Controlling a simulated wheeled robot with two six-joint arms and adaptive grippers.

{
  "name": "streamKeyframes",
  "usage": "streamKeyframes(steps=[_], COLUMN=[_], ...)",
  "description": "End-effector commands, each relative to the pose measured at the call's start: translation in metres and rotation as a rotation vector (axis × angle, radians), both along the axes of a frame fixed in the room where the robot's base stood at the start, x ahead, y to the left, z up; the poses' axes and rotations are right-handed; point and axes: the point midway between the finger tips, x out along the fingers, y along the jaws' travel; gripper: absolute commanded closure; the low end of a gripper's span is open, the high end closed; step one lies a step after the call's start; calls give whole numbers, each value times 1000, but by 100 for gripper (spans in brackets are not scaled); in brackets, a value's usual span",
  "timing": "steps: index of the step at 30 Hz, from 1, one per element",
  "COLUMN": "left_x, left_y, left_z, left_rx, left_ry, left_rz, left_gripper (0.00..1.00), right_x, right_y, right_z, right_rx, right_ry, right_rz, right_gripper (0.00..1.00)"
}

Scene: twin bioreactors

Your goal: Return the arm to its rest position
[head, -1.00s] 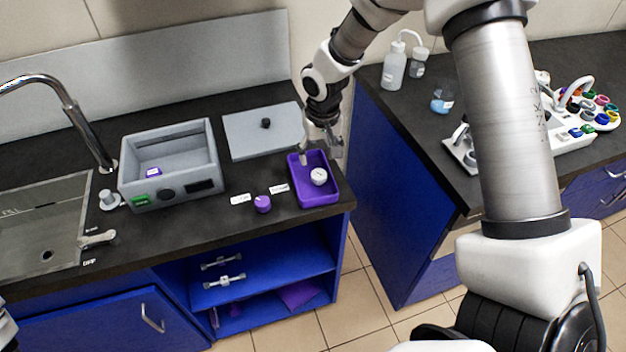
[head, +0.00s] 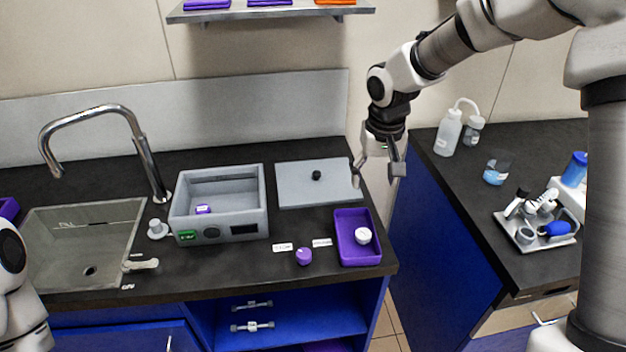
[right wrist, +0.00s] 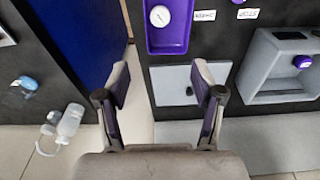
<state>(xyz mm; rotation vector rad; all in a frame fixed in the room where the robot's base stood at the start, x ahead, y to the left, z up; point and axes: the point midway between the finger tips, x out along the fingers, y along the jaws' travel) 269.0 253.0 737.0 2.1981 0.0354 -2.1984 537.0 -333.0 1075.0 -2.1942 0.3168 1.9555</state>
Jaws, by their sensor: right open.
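My right arm reaches in from the upper right in the head view. Its gripper (head: 378,172) is open and empty, above the right end of the counter, near the grey lid plate (head: 294,189) and behind the purple tray (head: 343,259). In the right wrist view the two fingers of this gripper (right wrist: 163,85) stand wide apart with nothing between them. The purple tray holds a white round-topped item (head: 363,235). Part of my left arm shows at the left edge of the head view; its gripper is out of view.
A grey water bath (head: 236,220) with a purple-capped item inside stands by the sink (head: 60,240) and tap. A right counter holds a wash bottle (head: 448,133) and a metal tray (head: 510,240). A shelf (head: 270,14) hangs above.

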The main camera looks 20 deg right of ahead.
Motion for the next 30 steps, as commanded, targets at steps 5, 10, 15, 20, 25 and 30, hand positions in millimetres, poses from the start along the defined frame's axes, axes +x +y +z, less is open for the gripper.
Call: streamKeyframes(steps=[5,10,15,20,25,30], left_x=[0,0,0,0,0,0], left_y=[0,0,0,0,0,0], left_z=[0,0,0,0,0,0], left_rx=[0,0,0,0,0,0], left_ry=[0,0,0,0,0,0], left_rz=[0,0,0,0,0,0], left_gripper=[38,38,38,38,38,38], right_x=[-2,-37,-137,-238,-321,-301], right_y=[0,6,33,63,85,83], right_z=[-11,-100,-215,-294,-336,-337], right_rx=[0,-23,-1,64,102,63], right_ry=[24,235,513,613,535,274], right_rz=[0,20,47,81,123,179], right_gripper=[33,33,33,33,33,33])
